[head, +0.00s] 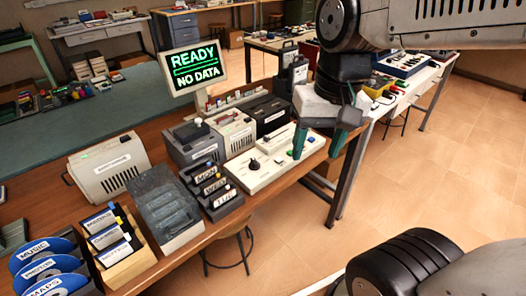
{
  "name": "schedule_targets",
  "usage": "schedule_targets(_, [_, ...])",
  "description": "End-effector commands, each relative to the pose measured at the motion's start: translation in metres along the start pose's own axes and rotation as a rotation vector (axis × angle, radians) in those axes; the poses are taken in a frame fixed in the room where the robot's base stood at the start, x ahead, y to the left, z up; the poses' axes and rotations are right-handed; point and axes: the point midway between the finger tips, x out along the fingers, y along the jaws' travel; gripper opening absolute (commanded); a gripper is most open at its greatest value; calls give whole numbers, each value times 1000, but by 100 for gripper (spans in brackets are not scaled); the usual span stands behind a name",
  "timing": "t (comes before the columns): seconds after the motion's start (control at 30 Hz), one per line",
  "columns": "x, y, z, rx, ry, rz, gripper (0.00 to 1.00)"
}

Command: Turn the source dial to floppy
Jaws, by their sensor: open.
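The source dial (254,164) is a small black knob on the left part of a cream control panel (262,181) near the table's front edge. Its labels and pointer setting are too small to read. My gripper (319,144) is open and empty, its two dark green fingers pointing down by the panel's right end. It is apart from the dial, to its right. The left finger hides part of the panel's right side. The monitor (195,65) behind reads "READY" and "NO DATA" in green.
Left of the panel stand labelled black cartridges (211,187), a clear-lidded grey box (165,205), a tray of floppy disks (110,238) and blue discs (45,268). Beige and black drive units (233,130) stand just behind the panel. Open floor (430,170) lies to the right.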

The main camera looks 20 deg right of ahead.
Motion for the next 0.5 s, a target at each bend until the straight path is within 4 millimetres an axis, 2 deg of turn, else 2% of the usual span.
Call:
schedule_targets(0.03, [6,-6,-19,88,-27,-19,55])
schedule_targets(0.27, [43,-28,-106,543,-127,-103,55])
schedule_targets(0.4, [80,-33,-158,830,-193,-134,55])
schedule_targets(0.5, [110,-34,-189,1017,-238,-145,55])
